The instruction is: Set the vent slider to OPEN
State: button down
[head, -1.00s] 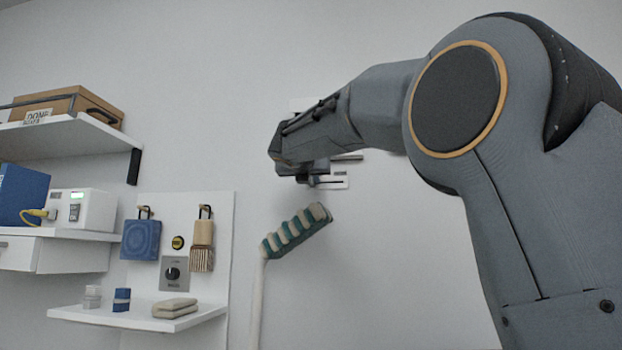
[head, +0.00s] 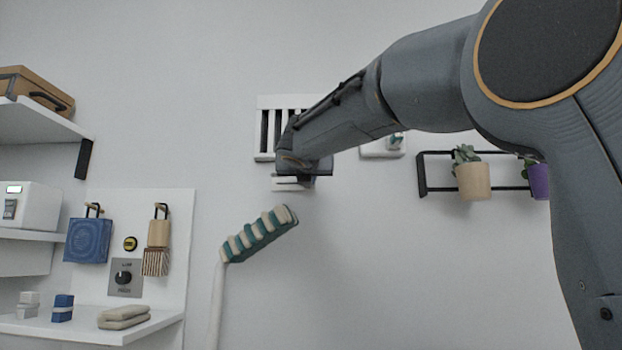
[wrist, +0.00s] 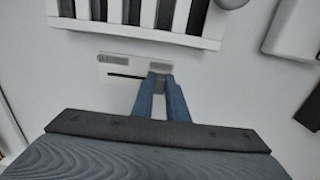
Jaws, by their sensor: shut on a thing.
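The vent slider is a small white plate (wrist: 113,74) with a dark horizontal slot on the wall, below the vent grille (head: 265,130). In the wrist view, my gripper (wrist: 160,78) is shut on the slider knob at the right part of the plate. The fingers mostly hide the knob. The bare slot runs to the left of them. A grey label sits at each upper end of the plate, too small to read. In the head view, my gripper (head: 305,174) covers the plate's right part, and its left part (head: 285,187) shows.
A wall box (head: 380,147) and a black rack with potted plants (head: 473,180) are to the right.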

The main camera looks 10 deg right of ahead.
jog(key=shift+d, duration=0.1)
jog(key=c, duration=1.7)
grip_release()
jog(key=shift+d, duration=0.15)
jog(key=shift+s, duration=0.1)
jog(key=b+v, duration=0.1)
jog(key=v, duration=0.6)
jog(key=shift+s+a+b, duration=0.2)
jog(key=shift+s+b, duration=0.1)
jog(key=shift+s, duration=0.05)
